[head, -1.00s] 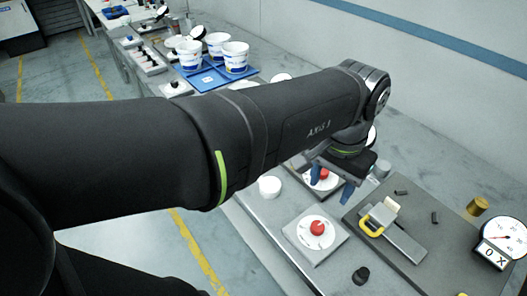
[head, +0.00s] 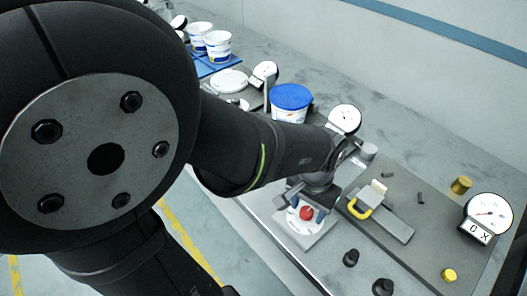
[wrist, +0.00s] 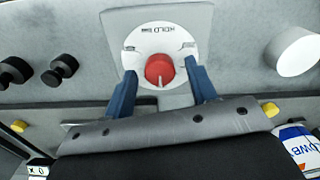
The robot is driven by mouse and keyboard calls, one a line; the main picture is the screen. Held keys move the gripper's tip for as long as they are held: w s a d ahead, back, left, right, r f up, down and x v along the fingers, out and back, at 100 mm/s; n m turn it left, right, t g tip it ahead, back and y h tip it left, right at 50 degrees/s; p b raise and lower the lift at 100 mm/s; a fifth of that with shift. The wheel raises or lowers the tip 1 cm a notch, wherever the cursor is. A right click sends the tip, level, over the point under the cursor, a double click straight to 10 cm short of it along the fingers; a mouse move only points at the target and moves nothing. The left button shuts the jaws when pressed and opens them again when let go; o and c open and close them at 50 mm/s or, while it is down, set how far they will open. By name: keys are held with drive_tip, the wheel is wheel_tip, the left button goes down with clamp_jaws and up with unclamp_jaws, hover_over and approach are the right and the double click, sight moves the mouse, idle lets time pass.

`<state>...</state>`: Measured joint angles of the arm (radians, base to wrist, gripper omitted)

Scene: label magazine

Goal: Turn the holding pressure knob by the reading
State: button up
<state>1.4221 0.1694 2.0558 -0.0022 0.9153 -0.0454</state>
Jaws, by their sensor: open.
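The red knob (head: 306,213) stands on a white dial on a grey plate (head: 322,232) in the head view. In the wrist view, the red knob (wrist: 159,69) has a pale pointer mark on its lower side, and the white dial (wrist: 140,42) carries a label that begins "HOLD". My gripper (head: 308,203) is open over this dial. Its blue fingertips (wrist: 161,66) lie on either side of the knob, with gaps visible. A round gauge (head: 489,211) with a red needle stands at the right; its reading is too small to tell.
Black knobs (head: 351,257) stand in front of the plate. A yellow-handled clamp (head: 362,208) and a brass cylinder (head: 461,185) are to the right. A second gauge (head: 345,118) and a blue-lidded tub (head: 290,101) stand behind. A white cylinder (wrist: 298,50) shows in the wrist view.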

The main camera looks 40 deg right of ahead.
sight(307, 211)
drive_tip(key=c, duration=1)
drive_tip(key=shift+o, duration=0.2)
drive_tip(key=shift+n, duration=2.4)
drive_tip(key=o, duration=1)
drive_tip(key=shift+c, duration=0.2)
wheel_tip(307, 211, up, 17)
drive_tip(key=shift+r, duration=0.2)
